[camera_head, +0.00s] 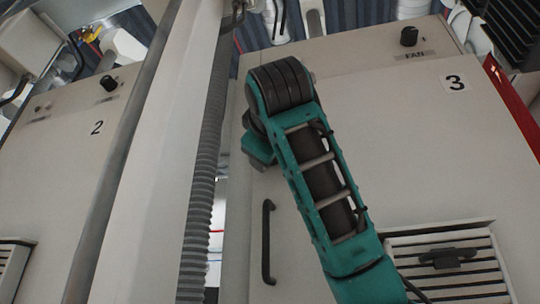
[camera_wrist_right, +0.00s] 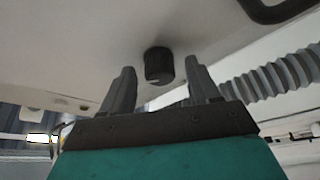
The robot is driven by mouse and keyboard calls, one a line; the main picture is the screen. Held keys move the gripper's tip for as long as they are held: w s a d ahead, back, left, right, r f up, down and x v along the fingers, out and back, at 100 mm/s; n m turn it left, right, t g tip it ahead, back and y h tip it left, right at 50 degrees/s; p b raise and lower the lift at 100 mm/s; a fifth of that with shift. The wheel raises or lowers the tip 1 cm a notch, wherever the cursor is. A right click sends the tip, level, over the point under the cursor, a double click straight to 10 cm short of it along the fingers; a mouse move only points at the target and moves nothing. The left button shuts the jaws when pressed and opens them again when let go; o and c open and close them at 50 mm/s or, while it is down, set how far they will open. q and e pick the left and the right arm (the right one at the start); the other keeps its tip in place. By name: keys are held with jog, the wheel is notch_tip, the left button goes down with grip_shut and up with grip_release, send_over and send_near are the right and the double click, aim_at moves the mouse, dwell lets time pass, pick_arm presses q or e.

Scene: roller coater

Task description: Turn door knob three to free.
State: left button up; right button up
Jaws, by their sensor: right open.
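In the right wrist view a short black knob (camera_wrist_right: 158,66) with a pale mark near its lower edge stands on a pale panel. My right gripper (camera_wrist_right: 160,72) is open, its two grey fingers on either side of the knob with a gap to each. I cannot tell whether the fingertips reach past the knob's front. In the head view, door three (camera_head: 420,140), a pale cabinet door with a "3" label (camera_head: 456,83), is partly covered by my teal right arm. That knob and the right gripper's fingers are hidden there. My left gripper is not in view.
A black bar handle (camera_head: 268,242) sits on door three's left. A FAN knob (camera_head: 409,36) is above the door. A vent (camera_head: 455,285) is at lower right. A pale post and corrugated conduit (camera_head: 205,190) stand left, before door two (camera_head: 75,140).

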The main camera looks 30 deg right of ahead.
jog(key=shift+c, duration=1.3)
jog(key=c, duration=0.8)
jog(key=shift+f+m, duration=0.1)
jog(key=shift+m, duration=0.2)
jog(key=shift+w+a+f+m+g+h+b, duration=0.1)
jog(key=shift+m+g+h+b, duration=0.35)
jog(key=shift+m+h, duration=1.25)
jog(key=shift+w+a+r+m+g+h+b, duration=0.15)
jog(key=shift+m+g+h, duration=0.35)
jog(key=shift+m, duration=2.45)
jog(key=shift+w+f+m+g+h+b, duration=0.15)
jog(key=shift+m+g+h+b, duration=0.6)
jog(key=shift+m, duration=1.6)
jog(key=shift+m+h+p, duration=0.35)
jog(key=shift+m+h, duration=0.05)
jog(key=shift+h, duration=0.05)
